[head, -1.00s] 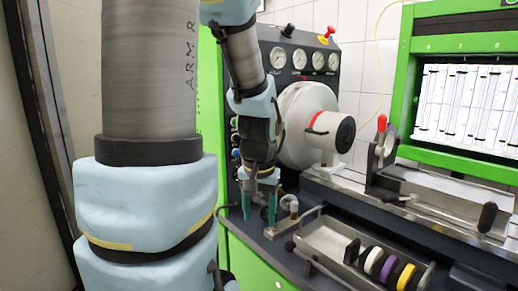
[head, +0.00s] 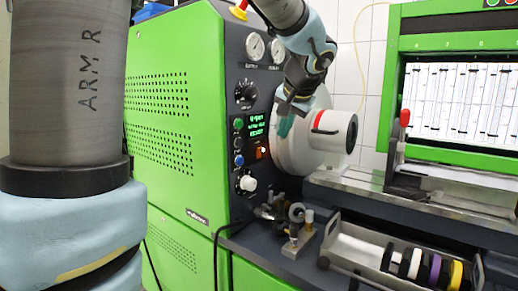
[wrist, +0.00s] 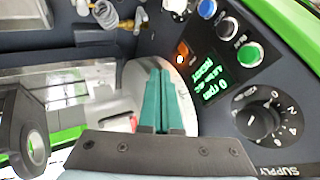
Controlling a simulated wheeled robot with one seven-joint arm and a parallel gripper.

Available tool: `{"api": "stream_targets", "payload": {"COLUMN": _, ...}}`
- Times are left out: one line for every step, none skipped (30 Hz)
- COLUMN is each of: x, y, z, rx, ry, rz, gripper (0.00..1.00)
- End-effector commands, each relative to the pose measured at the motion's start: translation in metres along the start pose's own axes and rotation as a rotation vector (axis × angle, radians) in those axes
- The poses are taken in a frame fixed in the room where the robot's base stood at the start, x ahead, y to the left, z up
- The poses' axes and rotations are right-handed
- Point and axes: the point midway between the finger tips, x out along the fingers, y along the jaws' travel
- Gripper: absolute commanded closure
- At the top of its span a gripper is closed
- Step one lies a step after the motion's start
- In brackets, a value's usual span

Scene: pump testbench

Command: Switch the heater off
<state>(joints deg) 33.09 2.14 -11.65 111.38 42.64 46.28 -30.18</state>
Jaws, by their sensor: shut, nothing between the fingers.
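An orange switch (head: 262,152) sits low on the dark control panel, beside the green-lit display. It also shows in the wrist view (wrist: 182,56), just right of my fingertips. I cannot read a label on it or tell its position. My gripper (head: 285,127) is shut and empty. Its teal fingers lie together in the wrist view (wrist: 165,75). It hangs in front of the white drum, to the right of the switch in the head view, apparently apart from it.
The panel also has a green button (head: 239,124), a blue button (head: 239,160), a black dial (head: 245,93) and a white knob (head: 247,183). The white drum (head: 340,130) stands close behind my gripper. Fittings (head: 290,230) and a tray of coloured rings (head: 350,240) lie below.

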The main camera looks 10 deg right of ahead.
Motion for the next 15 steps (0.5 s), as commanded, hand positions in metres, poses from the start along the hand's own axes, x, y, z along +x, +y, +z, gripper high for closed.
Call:
{"api": "stream_targets", "payload": {"x": 0.0, "y": 0.0, "z": 0.0, "rx": 0.0, "ry": -0.001, "rz": 0.0, "gripper": 1.0}}
{"api": "stream_targets", "payload": {"x": 0.0, "y": 0.0, "z": 0.0, "rx": 0.0, "ry": -0.001, "rz": 0.0, "gripper": 1.0}}
{"api": "stream_targets", "payload": {"x": 0.0, "y": 0.0, "z": 0.0, "rx": -0.001, "ry": -0.001, "rz": 0.0, "gripper": 1.0}}
{"api": "stream_targets", "payload": {"x": 0.001, "y": 0.0, "z": 0.001, "rx": 0.0, "ry": -0.001, "rz": 0.0, "gripper": 1.0}}
{"api": "stream_targets", "payload": {"x": 0.001, "y": 0.0, "z": 0.001, "rx": -0.001, "ry": -0.002, "rz": 0.0, "gripper": 1.0}}
{"api": "stream_targets", "payload": {"x": 0.003, "y": -0.001, "z": 0.001, "rx": -0.001, "ry": -0.003, "rz": 0.0, "gripper": 1.0}}
{"api": "stream_targets", "payload": {"x": 0.004, "y": -0.001, "z": 0.001, "rx": -0.001, "ry": -0.003, "rz": 0.0, "gripper": 1.0}}
{"api": "stream_targets", "payload": {"x": 0.006, "y": -0.001, "z": 0.001, "rx": -0.001, "ry": -0.004, "rz": 0.0, "gripper": 1.0}}
{"api": "stream_targets", "payload": {"x": 0.01, "y": -0.001, "z": 0.001, "rx": -0.001, "ry": -0.005, "rz": 0.0, "gripper": 1.0}}
{"api": "stream_targets", "payload": {"x": 0.014, "y": -0.001, "z": 0.001, "rx": -0.001, "ry": -0.005, "rz": 0.0, "gripper": 1.0}}
{"api": "stream_targets", "payload": {"x": 0.019, "y": -0.001, "z": 0.001, "rx": 0.0, "ry": -0.006, "rz": 0.0, "gripper": 1.0}}
{"api": "stream_targets", "payload": {"x": 0.025, "y": -0.001, "z": 0.001, "rx": 0.0, "ry": -0.007, "rz": 0.0, "gripper": 1.0}}
{"api": "stream_targets", "payload": {"x": 0.031, "y": -0.001, "z": 0.001, "rx": 0.0, "ry": -0.007, "rz": 0.001, "gripper": 1.0}}
{"api": "stream_targets", "payload": {"x": 0.037, "y": -0.001, "z": 0.002, "rx": 0.0, "ry": -0.009, "rz": 0.0, "gripper": 1.0}}
{"api": "stream_targets", "payload": {"x": 0.045, "y": -0.001, "z": 0.001, "rx": 0.0, "ry": -0.008, "rz": 0.001, "gripper": 1.0}}
